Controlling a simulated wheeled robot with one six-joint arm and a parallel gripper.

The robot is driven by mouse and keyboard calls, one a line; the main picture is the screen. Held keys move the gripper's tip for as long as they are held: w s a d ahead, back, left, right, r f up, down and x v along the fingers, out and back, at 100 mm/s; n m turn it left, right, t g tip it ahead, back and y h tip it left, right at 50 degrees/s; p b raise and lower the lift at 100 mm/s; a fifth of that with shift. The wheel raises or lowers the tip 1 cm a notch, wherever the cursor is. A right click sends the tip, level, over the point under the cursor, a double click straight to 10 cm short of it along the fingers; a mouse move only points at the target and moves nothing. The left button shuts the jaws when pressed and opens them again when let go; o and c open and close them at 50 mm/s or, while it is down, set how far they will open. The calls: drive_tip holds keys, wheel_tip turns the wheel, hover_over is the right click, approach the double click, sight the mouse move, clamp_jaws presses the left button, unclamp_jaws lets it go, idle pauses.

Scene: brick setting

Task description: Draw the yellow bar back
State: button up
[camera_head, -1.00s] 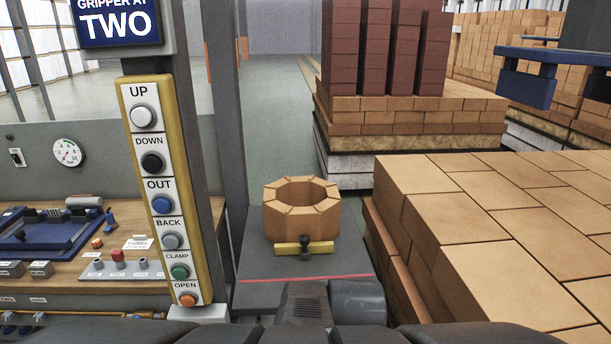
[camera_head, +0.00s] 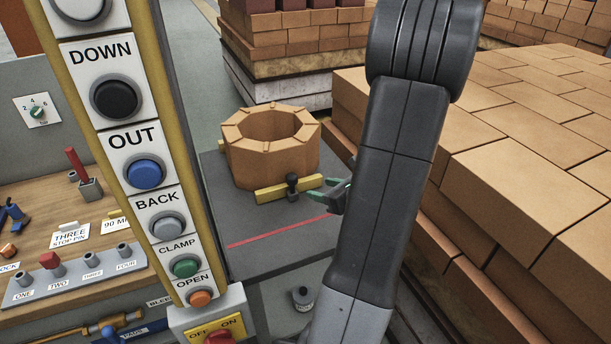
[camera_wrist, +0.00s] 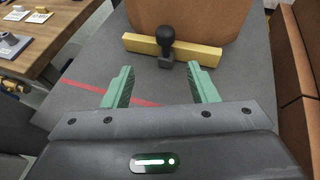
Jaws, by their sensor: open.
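The yellow bar (camera_head: 272,193) lies on the grey table (camera_head: 290,228), at the near side of a ring of tan bricks (camera_head: 270,150). A black knob (camera_head: 292,184) stands upright at its middle. In the wrist view the yellow bar (camera_wrist: 203,52) lies crosswise against the brick ring (camera_wrist: 190,18), with the black knob (camera_wrist: 167,42) in front. My gripper (camera_wrist: 160,78) has its two green fingers apart and empty, pointing toward the knob, with a gap between them and it. In the head view my gripper (camera_head: 335,192) is just right of the knob, partly hidden by my arm.
A red line (camera_head: 275,231) crosses the table nearer me than the bar. A button post (camera_head: 150,170) stands at left. Stacked bricks (camera_head: 500,170) rise close at right. A workbench (camera_head: 60,215) is at far left. Bare tabletop lies around the line.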

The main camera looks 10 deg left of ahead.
sight(296, 180)
drive_tip(key=x, duration=0.4)
drive_tip(key=p+x, duration=0.1)
drive_tip(key=x, duration=0.4)
drive_tip(key=w+p+x, duration=0.1)
drive_tip(key=x, duration=0.4)
drive_tip(key=shift+s+d, duration=0.1)
drive_tip(key=shift+d, duration=0.25)
